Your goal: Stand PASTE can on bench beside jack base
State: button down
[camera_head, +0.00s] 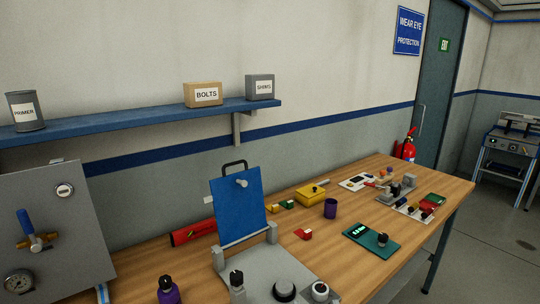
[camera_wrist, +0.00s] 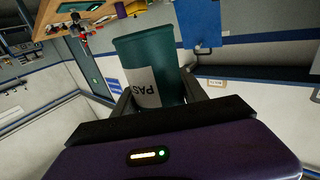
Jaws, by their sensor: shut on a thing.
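The PASTE can (camera_wrist: 148,62) is a teal cylinder with a white label, only part of whose lettering shows in the wrist view. My gripper (camera_wrist: 162,92) is shut on it, with one dark finger on each side. Neither the can nor my gripper shows in the head view. The wooden bench (camera_head: 375,210) runs along the wall, and part of it shows at the top of the wrist view (camera_wrist: 62,22). A grey base (camera_head: 255,270) with an upright blue panel (camera_head: 238,205) stands on the near bench; I cannot tell whether it is the jack base.
A grey gauge panel (camera_head: 55,235) stands at left. Bare wood shows between the cup and meter.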

jog(key=d+f, duration=0.6)
jog(key=f, duration=0.6)
jog(key=d+f, duration=0.6)
jog(key=f, duration=0.6)
jog(key=shift+s, duration=0.45)
jog(key=shift+w+a, duration=0.1)
